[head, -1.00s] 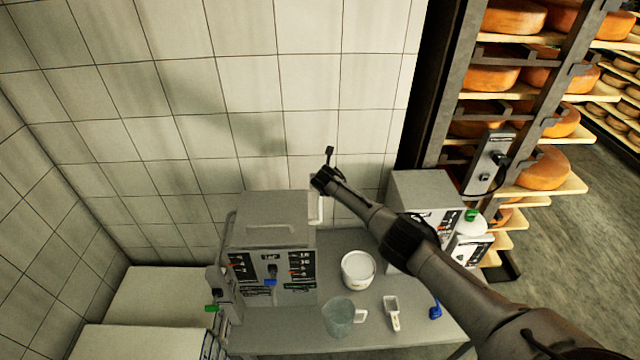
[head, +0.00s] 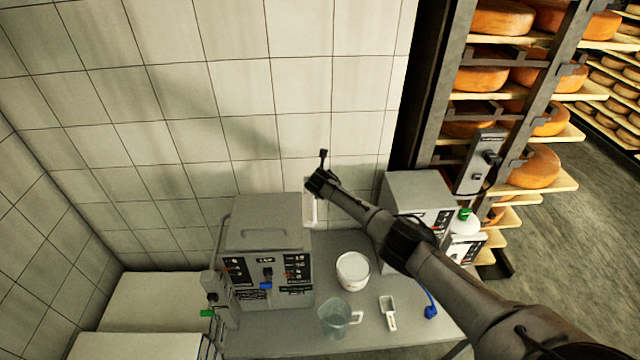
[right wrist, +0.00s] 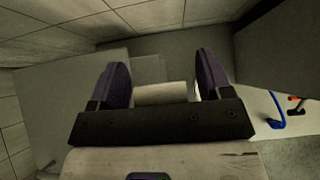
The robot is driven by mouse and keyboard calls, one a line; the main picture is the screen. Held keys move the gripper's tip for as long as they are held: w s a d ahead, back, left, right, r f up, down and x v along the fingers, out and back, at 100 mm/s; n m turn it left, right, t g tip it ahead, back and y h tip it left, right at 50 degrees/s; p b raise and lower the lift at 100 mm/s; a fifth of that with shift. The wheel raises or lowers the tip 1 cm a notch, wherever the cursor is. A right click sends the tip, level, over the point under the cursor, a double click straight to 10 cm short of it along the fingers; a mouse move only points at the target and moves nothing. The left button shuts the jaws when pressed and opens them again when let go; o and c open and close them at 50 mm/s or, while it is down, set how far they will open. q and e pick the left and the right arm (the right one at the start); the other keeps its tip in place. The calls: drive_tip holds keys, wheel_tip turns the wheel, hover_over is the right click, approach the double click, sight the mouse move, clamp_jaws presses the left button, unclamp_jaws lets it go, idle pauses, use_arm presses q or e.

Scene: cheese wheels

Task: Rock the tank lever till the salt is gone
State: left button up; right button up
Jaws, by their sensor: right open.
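The grey tank box (head: 268,225) stands on the table against the tiled wall, with labels and small coloured valves on its front. A pale lever (head: 310,212) shows at its right side, partly behind my right gripper. My right gripper (head: 318,183) reaches in from the right, above the tank's right edge. In the right wrist view, my right gripper (right wrist: 165,85) is open. A pale cylindrical bar, apparently the lever (right wrist: 162,93), lies between its dark fingers, with gaps at both sides. No salt can be made out in the tank. My left gripper is out of view.
A white tub (head: 353,270), a clear jug (head: 335,318), a scoop (head: 388,312) and a blue item (head: 430,310) stand on the table (head: 300,340). Cheese racks (head: 520,100) stand to the right.

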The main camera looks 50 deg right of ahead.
drive_tip(key=v, duration=1.2)
drive_tip(key=shift+s+r+p, duration=0.25)
drive_tip(key=shift+p, duration=0.2)
drive_tip(key=shift+a, duration=0.15)
